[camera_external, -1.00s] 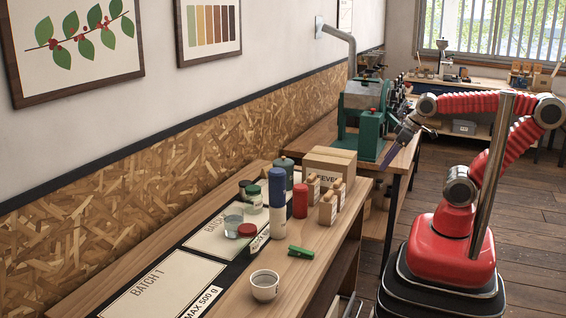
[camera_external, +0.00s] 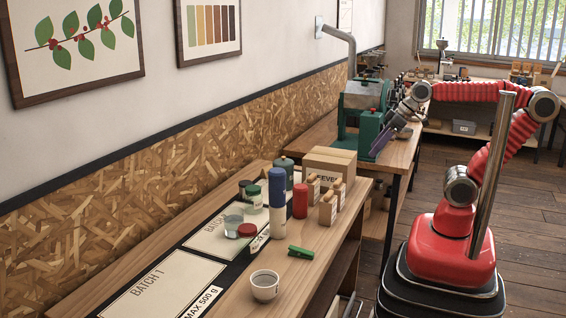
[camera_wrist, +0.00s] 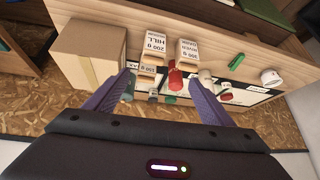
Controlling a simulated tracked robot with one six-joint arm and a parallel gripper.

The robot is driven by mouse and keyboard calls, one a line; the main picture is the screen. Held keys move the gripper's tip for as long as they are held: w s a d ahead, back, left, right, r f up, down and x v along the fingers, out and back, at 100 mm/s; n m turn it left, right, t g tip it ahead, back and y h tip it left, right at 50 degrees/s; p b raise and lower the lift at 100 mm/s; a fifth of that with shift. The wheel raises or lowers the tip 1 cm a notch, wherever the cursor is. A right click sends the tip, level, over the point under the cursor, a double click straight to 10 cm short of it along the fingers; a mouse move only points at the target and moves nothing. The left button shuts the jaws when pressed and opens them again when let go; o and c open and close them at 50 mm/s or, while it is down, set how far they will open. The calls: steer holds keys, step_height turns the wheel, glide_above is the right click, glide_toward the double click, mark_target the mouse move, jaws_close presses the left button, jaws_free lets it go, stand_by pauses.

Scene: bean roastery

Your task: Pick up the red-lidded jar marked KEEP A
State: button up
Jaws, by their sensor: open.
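A low jar with a dark red lid (camera_external: 247,230) stands on the bench between a clear glass and a tall blue-and-white cylinder. A white label shows beside it, but I cannot read any KEEP A mark. In the wrist view a small red patch (camera_wrist: 199,97), partly behind other items, may be its lid. My gripper (camera_external: 378,153) is above the far bench by the green machine, well right of and beyond the jar. In the wrist view its purple fingers (camera_wrist: 160,79) are spread, with nothing held between them.
A red cylinder (camera_external: 300,201), the blue-and-white cylinder (camera_external: 278,205), paper bags (camera_external: 328,208) and a cardboard box (camera_external: 330,162) stand around the jar. A green clip (camera_external: 301,252) and white cup (camera_external: 265,286) lie nearer. The green machine (camera_external: 359,122) is beside my gripper. The BATCH 1 card (camera_external: 160,285) is clear.

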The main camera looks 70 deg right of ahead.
steer(key=w+a+r+n+t+y, duration=0.15)
steer(key=w+a, duration=0.35)
steer(key=a, duration=0.5)
steer(key=w+a+r+n+t+y, duration=0.1)
steer(key=w+a+t+y, duration=0.15)
steer(key=w+a, duration=0.5)
steer(key=w+a+r+n+t+y, duration=0.1)
steer(key=w+a+y, duration=0.15)
steer(key=a, duration=0.85)
steer(key=w+a+f+t+h, duration=0.1)
steer(key=w+a+f+h, duration=0.2)
steer(key=a, duration=0.5)
glide_toward(254, 243)
steer(key=shift+m+t, duration=0.25)
steer(key=shift+t, duration=0.05)
steer(key=d, duration=0.1)
steer(key=s+d, duration=0.1)
steer(key=s+d+f, duration=0.1)
steer(key=d, duration=0.1)
steer(key=shift+d, duration=0.1)
steer(key=shift+w, duration=0.1)
steer(key=shift+x, duration=4.25)
steer(key=shift+y, duration=0.25)
steer(key=shift+a+x, duration=0.1)
steer(key=shift+x, duration=1.2)
steer(key=shift+a+x, duration=0.15)
steer(key=shift+x, duration=1.15)
